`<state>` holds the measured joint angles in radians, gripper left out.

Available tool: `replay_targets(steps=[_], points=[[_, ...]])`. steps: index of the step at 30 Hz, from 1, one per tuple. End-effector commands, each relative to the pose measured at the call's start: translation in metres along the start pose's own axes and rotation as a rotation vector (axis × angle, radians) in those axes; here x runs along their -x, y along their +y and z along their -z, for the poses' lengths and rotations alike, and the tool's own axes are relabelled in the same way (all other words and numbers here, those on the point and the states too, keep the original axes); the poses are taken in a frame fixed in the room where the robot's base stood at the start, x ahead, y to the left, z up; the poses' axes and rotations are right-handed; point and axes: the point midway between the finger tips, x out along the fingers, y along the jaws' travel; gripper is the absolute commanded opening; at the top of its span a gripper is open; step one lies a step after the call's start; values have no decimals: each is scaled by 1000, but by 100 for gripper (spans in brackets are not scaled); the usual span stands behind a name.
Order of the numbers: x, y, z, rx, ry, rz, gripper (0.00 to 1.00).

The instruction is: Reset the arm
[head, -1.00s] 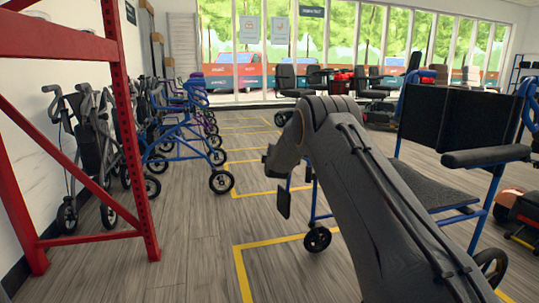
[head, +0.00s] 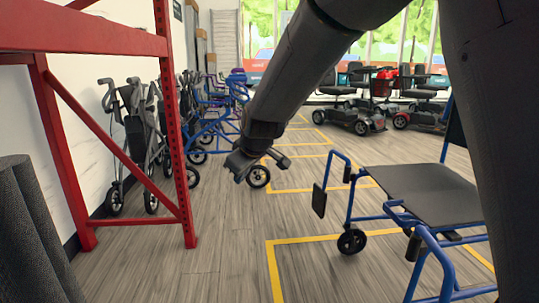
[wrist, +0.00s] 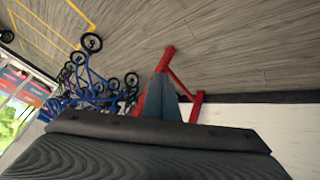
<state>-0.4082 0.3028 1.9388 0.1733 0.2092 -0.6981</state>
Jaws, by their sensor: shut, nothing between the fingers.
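My arm comes in from the right of the head view, bends at the top and slopes down to the left. My gripper (head: 236,166) hangs at its end, above the floor in the open aisle. It is small and dark here, shut, with nothing seen in it. In the wrist view, the dark gripper body (wrist: 140,145) fills the bottom of the picture. The wrist view looks over the floor and the walkers.
A red steel rack (head: 184,150) stands at left, with walkers (head: 140,130) behind it. A blue-framed wheelchair (head: 420,190) stands at right. Scooters (head: 360,115) stand by the windows. Bare floor (head: 205,270) lies between rack and wheelchair, with yellow lines.

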Motion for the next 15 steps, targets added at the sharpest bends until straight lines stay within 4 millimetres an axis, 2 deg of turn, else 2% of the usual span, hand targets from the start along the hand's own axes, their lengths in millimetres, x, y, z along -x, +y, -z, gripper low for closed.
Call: replay_targets(steps=[1,3,5,9,12,15], points=[[22,-29,-8,-28,-25,42,0],[49,-65,-25,-81,-73,98,0],[72,-95,-43,-123,-120,143,0],[124,-158,-91,-216,-238,226,0],[155,-192,-125,-269,-318,264,0],[179,-216,-154,-309,-383,287,0]])
